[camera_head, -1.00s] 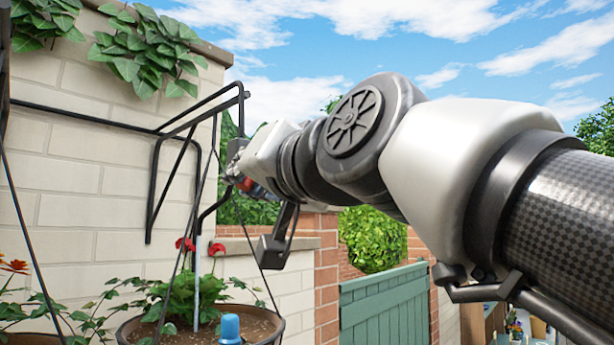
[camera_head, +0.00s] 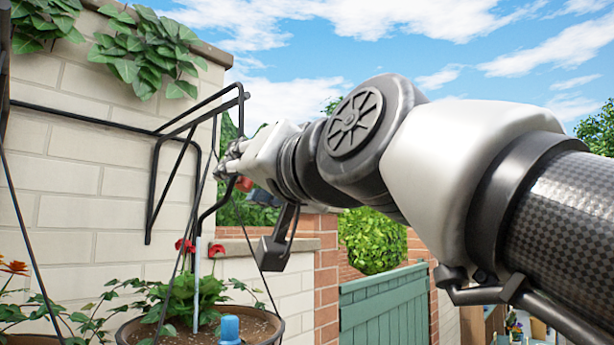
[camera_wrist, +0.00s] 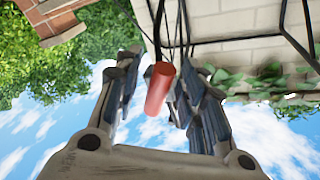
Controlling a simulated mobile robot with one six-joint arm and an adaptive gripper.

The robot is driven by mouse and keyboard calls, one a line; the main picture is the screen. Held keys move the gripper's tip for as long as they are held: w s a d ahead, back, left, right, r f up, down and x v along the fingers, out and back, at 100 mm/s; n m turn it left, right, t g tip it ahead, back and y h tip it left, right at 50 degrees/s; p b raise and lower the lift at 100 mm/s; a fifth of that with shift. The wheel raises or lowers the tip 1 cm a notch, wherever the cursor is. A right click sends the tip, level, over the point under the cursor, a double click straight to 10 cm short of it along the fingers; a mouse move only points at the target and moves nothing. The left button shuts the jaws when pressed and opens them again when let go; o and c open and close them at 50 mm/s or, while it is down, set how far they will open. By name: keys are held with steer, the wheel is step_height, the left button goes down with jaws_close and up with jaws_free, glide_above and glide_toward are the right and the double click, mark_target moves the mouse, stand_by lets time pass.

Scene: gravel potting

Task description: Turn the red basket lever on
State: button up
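The red lever (camera_wrist: 158,88) is a short cylinder in the middle of the wrist view. It lies between the spread fingers of my gripper (camera_wrist: 160,67), with little room on either side; I cannot tell whether they touch it. In the head view my gripper (camera_head: 226,163) is by the end of the black wall bracket (camera_head: 205,112), and a bit of the red lever (camera_head: 243,184) shows just below the fingers. The rest of the lever is hidden behind my arm. The hanging basket (camera_head: 276,332) is below, with red flowers (camera_head: 186,245) in soil.
A pale brick wall (camera_head: 75,205) stands at the left, with leafy plants (camera_head: 145,50) on top. Thin basket wires (camera_head: 262,270) run close to my gripper. A blue-topped object (camera_head: 229,328) is in the basket. A green gate (camera_head: 385,305) stands behind.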

steer(key=v, duration=1.2)
steer(key=shift+r, duration=0.1)
steer(key=shift+c, duration=0.2)
